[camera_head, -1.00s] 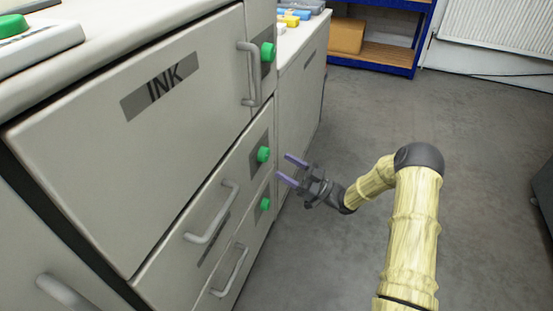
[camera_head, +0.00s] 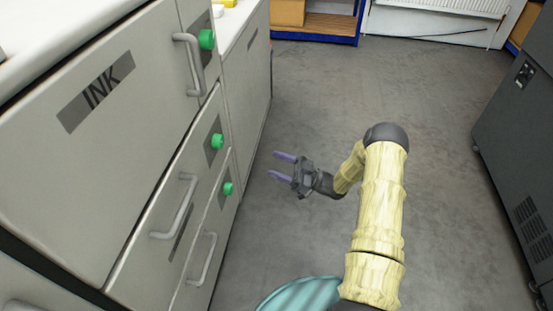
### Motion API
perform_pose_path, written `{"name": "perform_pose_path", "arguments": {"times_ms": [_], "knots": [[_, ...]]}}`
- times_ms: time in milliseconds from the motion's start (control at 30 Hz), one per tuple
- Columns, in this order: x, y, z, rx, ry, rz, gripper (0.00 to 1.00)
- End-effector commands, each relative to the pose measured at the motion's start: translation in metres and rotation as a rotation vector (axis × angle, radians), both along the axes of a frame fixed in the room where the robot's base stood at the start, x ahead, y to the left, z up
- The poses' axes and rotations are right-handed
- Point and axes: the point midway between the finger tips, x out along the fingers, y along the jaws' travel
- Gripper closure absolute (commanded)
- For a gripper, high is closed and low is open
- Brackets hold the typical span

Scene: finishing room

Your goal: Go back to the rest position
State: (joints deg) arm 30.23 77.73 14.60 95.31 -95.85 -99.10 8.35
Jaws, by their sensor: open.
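My gripper (camera_head: 278,166) is open and empty, with its two purple fingers apart and pointing left toward the cabinet front. It hangs over the grey floor, clear of the cabinet. My arm runs from it to the lower right. The cabinet (camera_head: 75,180) stands at the left, with a panel labelled INK and a grey handle (camera_head: 188,66). Two drawers below it have handles (camera_head: 176,207) (camera_head: 203,260). Green knobs (camera_head: 206,40) (camera_head: 217,141) (camera_head: 227,188) sit beside the handles. The door and drawers look shut.
A dark grey machine (camera_head: 515,150) stands at the right. A blue-framed shelf (camera_head: 315,37) and a radiator (camera_head: 440,8) are at the back. A round teal object (camera_head: 295,296) shows at the bottom, partly hidden by my arm. The floor (camera_head: 430,190) between is open.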

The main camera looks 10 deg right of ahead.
Motion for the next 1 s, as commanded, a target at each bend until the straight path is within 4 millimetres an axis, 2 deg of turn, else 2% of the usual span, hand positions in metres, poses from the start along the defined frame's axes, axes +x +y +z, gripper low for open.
{"name": "perform_pose_path", "arguments": {"times_ms": [233, 367, 567, 733, 867, 1000], "knots": [[0.001, 0.001, 0.001, -0.006, 0.001, -0.003, 0.37], [0.011, 0.007, 0.008, -0.063, 0.018, -0.036, 0.37], [0.047, 0.022, 0.028, -0.291, 0.102, -0.185, 0.37], [0.069, 0.022, 0.046, -0.507, 0.211, -0.348, 0.37], [0.074, 0.014, 0.061, -0.654, 0.310, -0.472, 0.37], [0.065, 0.001, 0.078, -0.790, 0.434, -0.602, 0.37]]}}
